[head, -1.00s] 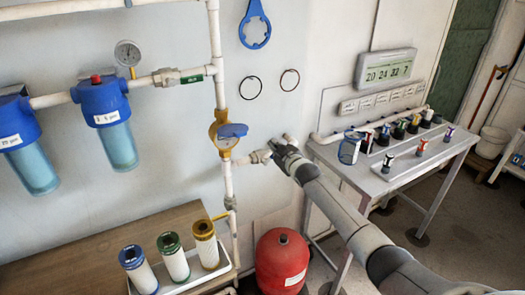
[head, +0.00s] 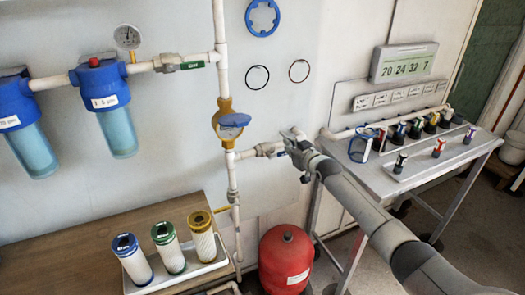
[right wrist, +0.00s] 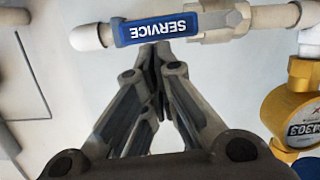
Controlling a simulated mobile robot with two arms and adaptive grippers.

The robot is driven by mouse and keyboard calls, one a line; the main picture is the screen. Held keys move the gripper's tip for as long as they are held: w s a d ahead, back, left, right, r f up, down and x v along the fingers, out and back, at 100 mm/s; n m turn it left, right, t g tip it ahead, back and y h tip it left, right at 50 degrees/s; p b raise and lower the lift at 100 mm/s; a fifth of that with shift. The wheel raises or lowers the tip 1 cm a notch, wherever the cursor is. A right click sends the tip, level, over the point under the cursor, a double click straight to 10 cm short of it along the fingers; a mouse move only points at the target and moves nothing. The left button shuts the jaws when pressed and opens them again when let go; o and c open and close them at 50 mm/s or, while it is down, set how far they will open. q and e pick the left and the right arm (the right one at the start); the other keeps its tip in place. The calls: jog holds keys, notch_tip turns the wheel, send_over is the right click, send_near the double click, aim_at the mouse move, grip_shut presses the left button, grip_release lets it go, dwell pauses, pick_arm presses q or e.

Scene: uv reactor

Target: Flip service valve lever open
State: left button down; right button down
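The service valve (head: 268,149) sits on a short side branch of the wall pipe, right of the brass water meter (head: 222,128). In the right wrist view its blue lever (right wrist: 155,28), lettered SERVICE upside down, lies along the white pipe. My right gripper (head: 292,146) is at the outer end of this branch, with its arm coming from the lower right. In the right wrist view the right gripper's fingers (right wrist: 154,52) are together with nothing visible between them. Their tips are just below the lever in the picture; whether they touch it I cannot tell. My left gripper is not in view.
A red tank (head: 286,262) stands on the floor below the branch. A grey bench (head: 425,172) with coloured cartridges is to the right. A wooden bench (head: 60,250) with a white tray (head: 205,268) of filters is at lower left. Blue filter housings (head: 105,85) hang on the wall.

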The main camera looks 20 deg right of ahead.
jog(key=shift+d, duration=0.1)
dwell(0.4)
notch_tip(320, 180, up, 5)
jog(key=p, duration=0.4)
jog(key=f+b+v, duration=0.1)
jog(key=b+v, duration=0.1)
jog(key=v, duration=0.7)
jog(key=shift+s, duration=0.5)
jog(key=shift+r, duration=0.1)
